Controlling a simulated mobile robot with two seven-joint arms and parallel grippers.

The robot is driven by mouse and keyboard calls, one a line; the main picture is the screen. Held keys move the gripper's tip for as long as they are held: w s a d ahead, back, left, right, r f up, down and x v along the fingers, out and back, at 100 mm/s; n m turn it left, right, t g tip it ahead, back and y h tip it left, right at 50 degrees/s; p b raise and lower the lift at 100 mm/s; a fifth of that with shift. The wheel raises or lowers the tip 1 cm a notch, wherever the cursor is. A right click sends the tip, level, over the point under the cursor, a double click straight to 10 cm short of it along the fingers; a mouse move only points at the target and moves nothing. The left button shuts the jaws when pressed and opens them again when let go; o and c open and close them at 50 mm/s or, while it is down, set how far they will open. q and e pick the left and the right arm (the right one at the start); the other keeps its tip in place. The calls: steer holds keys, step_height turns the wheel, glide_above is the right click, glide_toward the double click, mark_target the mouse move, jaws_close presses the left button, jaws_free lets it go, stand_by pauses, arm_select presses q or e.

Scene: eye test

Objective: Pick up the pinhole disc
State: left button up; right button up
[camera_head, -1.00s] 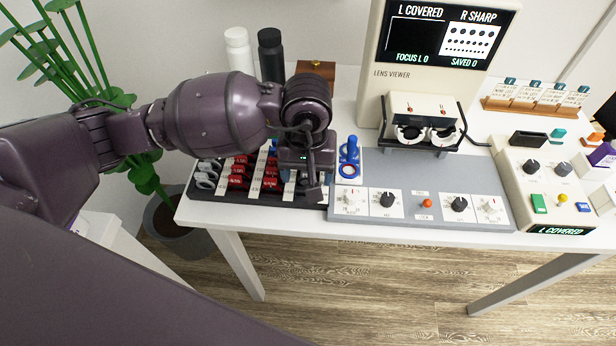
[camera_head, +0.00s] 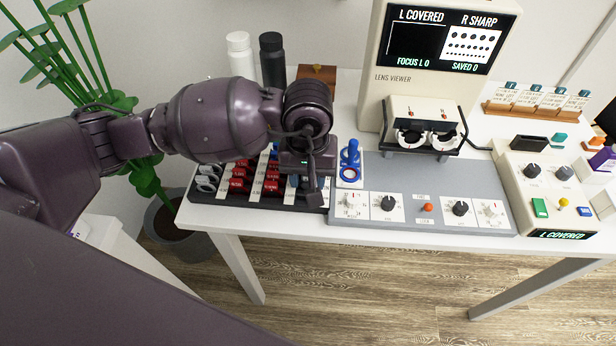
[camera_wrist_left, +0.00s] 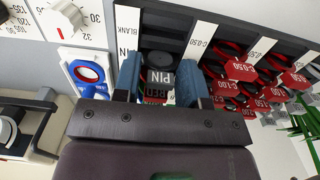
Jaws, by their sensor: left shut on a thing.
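The pinhole disc (camera_wrist_left: 160,77), a dark piece with a "PIN" tag, shows in the left wrist view between two blue fingertips. My left gripper (camera_wrist_left: 159,82) is shut on it, one finger on each side. The disc is at the right end of the black lens rack (camera_wrist_left: 148,20), by the strips marked "BLANK" and "PIN"; I cannot tell whether it is clear of its slot. In the head view my left gripper (camera_head: 306,183) is over the rack's right end and hides the disc. My right gripper is not in view.
Red lens pieces (camera_head: 238,178) fill the rack to the left. The lens viewer (camera_head: 386,107) stands behind. White and black bottles (camera_head: 271,58) stand at the back.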

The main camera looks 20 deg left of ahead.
arm_select(q)
step_height(320, 180, up, 10)
steer(key=shift+r+p, duration=0.15)
steer(key=shift+p, duration=0.6)
step_height(320, 180, up, 10)
steer(key=shift+p, duration=0.45)
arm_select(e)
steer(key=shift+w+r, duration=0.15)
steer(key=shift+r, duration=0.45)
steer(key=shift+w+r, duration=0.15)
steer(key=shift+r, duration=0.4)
